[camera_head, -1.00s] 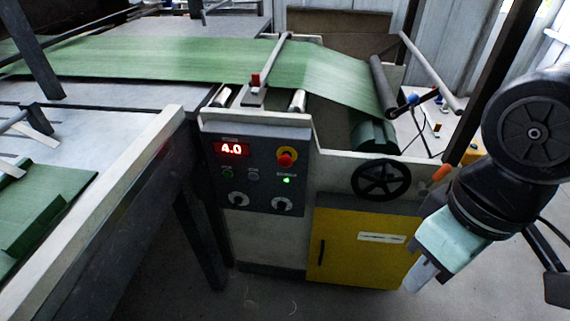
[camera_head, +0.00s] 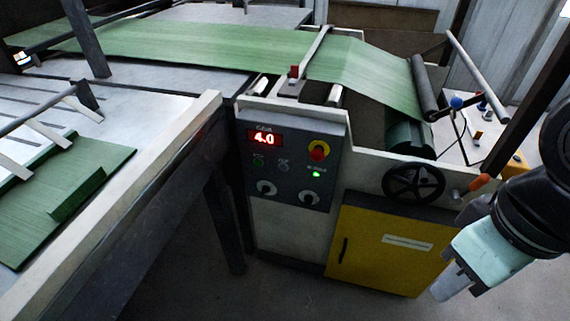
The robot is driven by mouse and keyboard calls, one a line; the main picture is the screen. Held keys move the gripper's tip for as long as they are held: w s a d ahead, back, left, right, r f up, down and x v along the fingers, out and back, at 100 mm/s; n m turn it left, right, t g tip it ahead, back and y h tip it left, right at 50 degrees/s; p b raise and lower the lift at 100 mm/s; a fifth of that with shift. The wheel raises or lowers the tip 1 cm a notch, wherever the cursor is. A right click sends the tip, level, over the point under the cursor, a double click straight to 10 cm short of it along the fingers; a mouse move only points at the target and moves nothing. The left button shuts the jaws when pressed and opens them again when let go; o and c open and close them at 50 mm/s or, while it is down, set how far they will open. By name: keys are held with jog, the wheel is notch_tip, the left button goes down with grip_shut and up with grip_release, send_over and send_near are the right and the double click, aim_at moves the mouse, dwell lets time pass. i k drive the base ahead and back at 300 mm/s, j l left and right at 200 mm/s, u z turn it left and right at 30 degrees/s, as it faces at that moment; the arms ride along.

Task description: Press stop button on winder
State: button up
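The winder's dark control panel (camera_head: 290,190) faces me, with a red display (camera_head: 264,139) reading 4.0. A red mushroom button on a yellow ring (camera_head: 319,150) sits at its upper right. Below the display are a small green button (camera_head: 258,161) and a small greyish button (camera_head: 283,165). A green light (camera_head: 316,174) is lit on the right. Two knobs are at the bottom. My gripper (camera_head: 448,285) hangs at the lower right, in front of the yellow cabinet door in the picture, well apart from the panel. Its fingers point down-left; their gap cannot be made out.
A green web (camera_head: 200,47) runs over the machine to a roll (camera_head: 410,138). A black handwheel (camera_head: 413,183) and an orange handle (camera_head: 478,183) are right of the panel. A table with green sheets (camera_head: 70,190) stands left. Grey floor shows in front.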

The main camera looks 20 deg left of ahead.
aim_at(317, 154)
jog(key=i+l+u, duration=0.15)
jog(key=u, duration=0.25)
jog(key=i+l+u, duration=0.1)
jog(key=l+u, duration=0.7)
jog(key=i+j, duration=0.05)
jog(key=j, duration=0.05)
